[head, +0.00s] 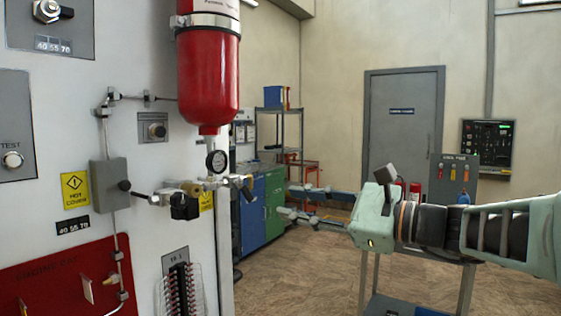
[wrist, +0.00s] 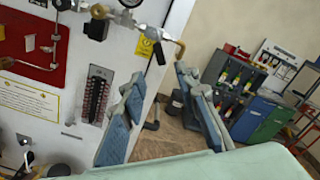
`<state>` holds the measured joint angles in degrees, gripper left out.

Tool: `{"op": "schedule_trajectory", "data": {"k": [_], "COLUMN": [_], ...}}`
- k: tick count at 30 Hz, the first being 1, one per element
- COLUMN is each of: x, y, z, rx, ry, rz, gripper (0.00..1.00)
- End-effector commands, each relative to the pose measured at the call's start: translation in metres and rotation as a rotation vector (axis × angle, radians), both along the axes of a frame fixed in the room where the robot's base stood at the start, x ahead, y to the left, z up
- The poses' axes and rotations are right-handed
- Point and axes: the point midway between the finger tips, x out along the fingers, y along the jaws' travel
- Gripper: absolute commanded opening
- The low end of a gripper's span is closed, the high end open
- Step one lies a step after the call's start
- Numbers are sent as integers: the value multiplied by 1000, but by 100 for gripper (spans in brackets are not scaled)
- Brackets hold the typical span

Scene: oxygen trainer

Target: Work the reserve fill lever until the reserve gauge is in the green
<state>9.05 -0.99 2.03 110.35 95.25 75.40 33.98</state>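A small round gauge (head: 216,161) hangs under a red cylinder (head: 208,75) on the white panel; its needle and colours are too small to read. Below it a brass valve fitting (head: 190,188) carries a black handle (head: 184,206). A short dark-tipped lever (head: 245,187) sticks out on the fitting's right side; I cannot tell for certain that it is the reserve fill lever. In the wrist view, the gauge (wrist: 130,3) is cut by the top edge. My gripper (head: 285,202) is open and empty, right of the fitting and apart from it. Its spread fingers also show in the wrist view (wrist: 158,78).
The white panel holds a grey box (head: 109,186), a red plate (head: 60,285) and a breaker strip (head: 180,290). Blue and green cabinets (head: 262,208), a shelf (head: 280,125) and a grey cart (head: 455,180) stand behind. Air between my gripper and the panel looks clear.

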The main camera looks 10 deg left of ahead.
Motion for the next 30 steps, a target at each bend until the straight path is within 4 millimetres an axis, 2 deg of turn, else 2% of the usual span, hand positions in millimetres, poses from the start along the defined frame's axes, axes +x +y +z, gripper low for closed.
{"op": "schedule_trajectory", "data": {"k": [15, 23, 30], "x": [0, 11, 15], "y": [0, 2, 5], "z": [1, 8, 6], "rx": [0, -4, -6], "ry": [1, 10, 12], "rz": [0, 2, 5], "gripper": [29, 29, 29]}}
